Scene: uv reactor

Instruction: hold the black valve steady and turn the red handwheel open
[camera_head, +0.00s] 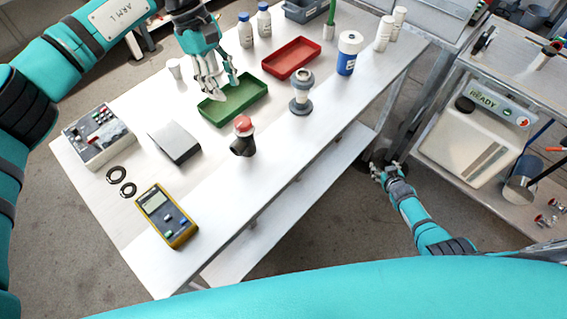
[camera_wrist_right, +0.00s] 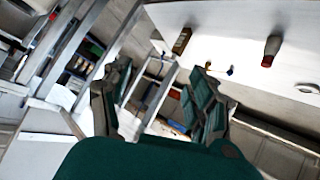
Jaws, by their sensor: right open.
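The black valve (camera_head: 241,149) stands on the white table near its front edge in the head view. The red handwheel (camera_head: 243,125) sits on its top. My left gripper (camera_head: 226,91) is behind and left of the valve, apart from it, over the green tray. Its fingers look spread, with nothing visible between them. My right gripper (camera_head: 384,173) is open and empty, off the table's right edge and well away from the valve. Its open fingers also show in the right wrist view (camera_wrist_right: 158,100).
A grey flanged fitting (camera_head: 302,92) stands right of the valve, near a red tray (camera_head: 292,58) and a blue jar (camera_head: 348,52). A green tray (camera_head: 250,88) lies behind. A yellow meter (camera_head: 167,216) and control box (camera_head: 98,137) lie left.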

